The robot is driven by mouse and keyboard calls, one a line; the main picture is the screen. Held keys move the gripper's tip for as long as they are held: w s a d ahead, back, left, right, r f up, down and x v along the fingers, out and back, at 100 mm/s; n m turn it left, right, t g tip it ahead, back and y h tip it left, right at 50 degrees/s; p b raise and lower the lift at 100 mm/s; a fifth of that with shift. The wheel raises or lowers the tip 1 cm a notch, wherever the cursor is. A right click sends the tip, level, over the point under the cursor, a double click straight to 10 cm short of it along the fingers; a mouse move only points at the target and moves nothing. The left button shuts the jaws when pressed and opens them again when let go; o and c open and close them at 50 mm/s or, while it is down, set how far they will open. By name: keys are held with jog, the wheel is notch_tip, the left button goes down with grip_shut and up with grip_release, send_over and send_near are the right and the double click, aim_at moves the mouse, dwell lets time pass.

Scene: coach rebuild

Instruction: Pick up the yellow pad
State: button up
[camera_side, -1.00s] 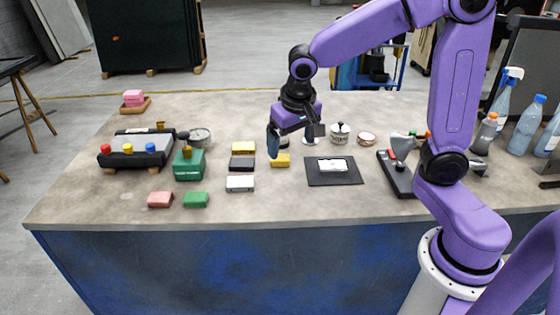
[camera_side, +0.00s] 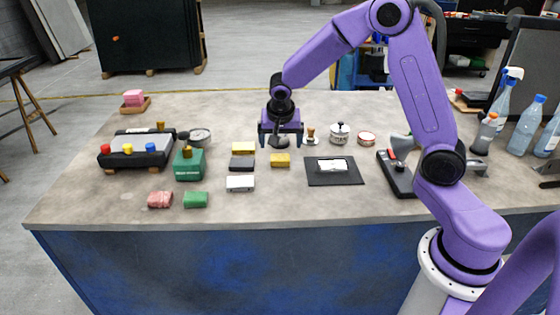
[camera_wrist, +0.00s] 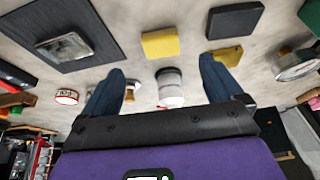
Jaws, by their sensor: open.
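Two yellow pads lie flat on the bench. One yellow pad (camera_side: 280,160) is left of the black mat, and it shows at top centre in the wrist view (camera_wrist: 160,42). The other yellow pad (camera_side: 244,148) lies further left, at the back of a short row of pads, and it shows right of centre in the wrist view (camera_wrist: 224,56). My gripper (camera_side: 281,138) is open and empty, pointing down behind the first pad and apart from both. Its two dark blue fingers (camera_wrist: 160,82) are spread wide, with a small white and grey canister (camera_wrist: 170,88) in view between them.
A dark pad (camera_side: 242,163) and a white pad (camera_side: 240,183) lie in front of the left yellow pad. The black mat (camera_side: 350,178) holds a pale block. A wooden-handled stamp (camera_side: 311,136) and a lidded pot (camera_side: 340,134) stand to the right. The front centre is clear.

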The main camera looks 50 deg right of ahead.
aim_at(280, 159)
jog(key=shift+x, duration=4.2)
jog(key=shift+a, duration=0.1)
jog(key=c, duration=1.1)
